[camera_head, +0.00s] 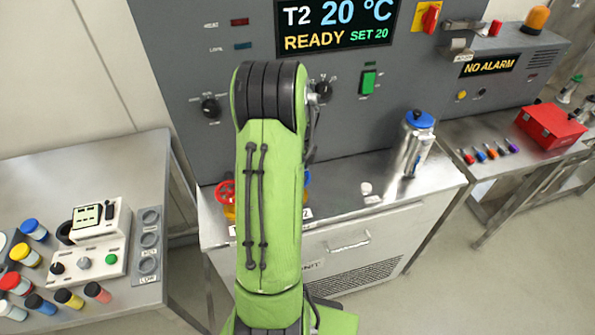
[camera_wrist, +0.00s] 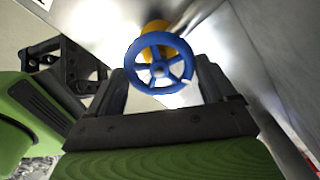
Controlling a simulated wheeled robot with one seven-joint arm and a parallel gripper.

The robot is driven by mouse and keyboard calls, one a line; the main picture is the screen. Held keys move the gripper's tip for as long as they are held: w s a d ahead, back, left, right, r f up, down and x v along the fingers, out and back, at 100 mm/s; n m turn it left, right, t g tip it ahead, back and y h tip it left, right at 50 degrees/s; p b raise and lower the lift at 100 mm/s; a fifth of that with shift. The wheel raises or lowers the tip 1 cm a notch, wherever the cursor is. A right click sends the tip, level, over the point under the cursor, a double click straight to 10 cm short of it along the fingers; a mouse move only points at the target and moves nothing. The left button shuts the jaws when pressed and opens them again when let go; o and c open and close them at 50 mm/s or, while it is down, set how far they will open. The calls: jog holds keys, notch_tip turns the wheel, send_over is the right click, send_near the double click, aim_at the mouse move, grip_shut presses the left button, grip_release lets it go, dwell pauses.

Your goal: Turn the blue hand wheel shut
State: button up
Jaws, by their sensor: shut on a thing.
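The blue hand wheel (camera_wrist: 160,63) is in the middle of the wrist view, a spoked ring on a yellow valve body (camera_wrist: 154,27). My gripper (camera_wrist: 163,82) has one finger on each side of the wheel and is shut on its rim. In the head view my green arm covers the gripper and nearly all of the blue wheel; only a small blue edge (camera_head: 307,177) shows to the right of the arm.
A red hand wheel (camera_head: 226,193) stands just left of my arm on the steel counter. The grey control panel (camera_head: 185,60) rises behind. A side table (camera_head: 150,170) with jars is at left.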

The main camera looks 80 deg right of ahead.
jog(key=m, duration=1)
jog(key=shift+w, duration=0.1)
jog(key=m+b, duration=0.1)
jog(key=m, duration=0.1)
jog(key=shift+m, duration=0.4)
jog(key=m+b, duration=0.1)
jog(key=b, duration=0.1)
jog(key=m+b, duration=0.2)
jog(key=b, duration=0.1)
jog(key=shift+f, duration=0.3)
jog(key=m+b, duration=0.2)
jog(key=b, duration=0.3)
jog(key=shift+w+a, duration=0.1)
jog(key=shift+w, duration=0.05)
jog(key=m+b, duration=0.1)
jog(key=b, duration=0.2)
jog(key=shift+a+r+m+b, duration=0.1)
jog(key=shift+r+m+b, duration=0.15)
jog(key=shift+m+b, duration=0.8)
